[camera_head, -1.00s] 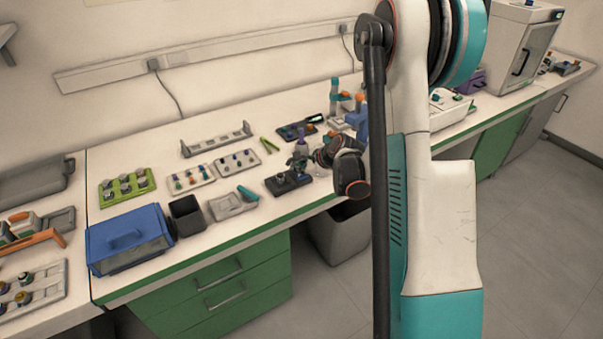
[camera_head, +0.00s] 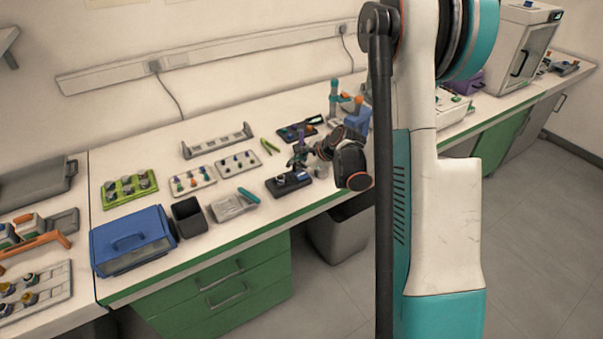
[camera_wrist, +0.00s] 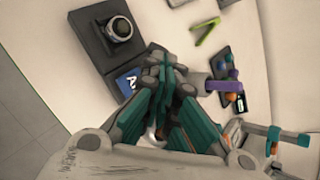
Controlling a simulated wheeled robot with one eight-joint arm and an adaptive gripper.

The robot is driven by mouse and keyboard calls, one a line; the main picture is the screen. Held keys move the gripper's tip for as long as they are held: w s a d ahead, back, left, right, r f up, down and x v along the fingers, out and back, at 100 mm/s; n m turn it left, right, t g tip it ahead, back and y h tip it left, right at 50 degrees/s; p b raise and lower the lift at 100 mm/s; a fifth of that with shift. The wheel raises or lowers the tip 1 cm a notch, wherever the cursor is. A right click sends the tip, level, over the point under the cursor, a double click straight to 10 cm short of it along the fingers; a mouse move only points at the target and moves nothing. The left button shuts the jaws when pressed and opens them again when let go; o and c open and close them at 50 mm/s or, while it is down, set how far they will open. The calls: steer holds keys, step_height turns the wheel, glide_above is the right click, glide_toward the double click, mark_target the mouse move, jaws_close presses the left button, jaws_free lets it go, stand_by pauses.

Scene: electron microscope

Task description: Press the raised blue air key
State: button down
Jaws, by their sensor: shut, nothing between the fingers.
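The raised blue air key (camera_wrist: 127,83) sits on a dark control block (camera_wrist: 96,56), beside a round black-and-silver knob (camera_wrist: 118,28). Only the start of its white lettering shows in the wrist view; my fingers cover its right part. The head view shows the dark block (camera_head: 275,188) near the bench's front edge, with the blue key (camera_head: 304,176) on its right part. My gripper (camera_wrist: 166,68) is shut and empty, its teal and grey fingers beside and partly over the key in the picture. I cannot tell whether they touch it. My gripper also shows above the block in the head view (camera_head: 297,162).
A purple-and-grey cylinder (camera_wrist: 222,86) stands close to the right of my fingers in the wrist view. A green tweezer-like tool (camera_wrist: 206,30) lies beyond. A teal-and-orange stand (camera_wrist: 280,138) is at lower right.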

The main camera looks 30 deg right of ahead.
mark_target(300, 176)
steer(key=shift+r+p, duration=0.9)
steer(key=shift+r, duration=0.85)
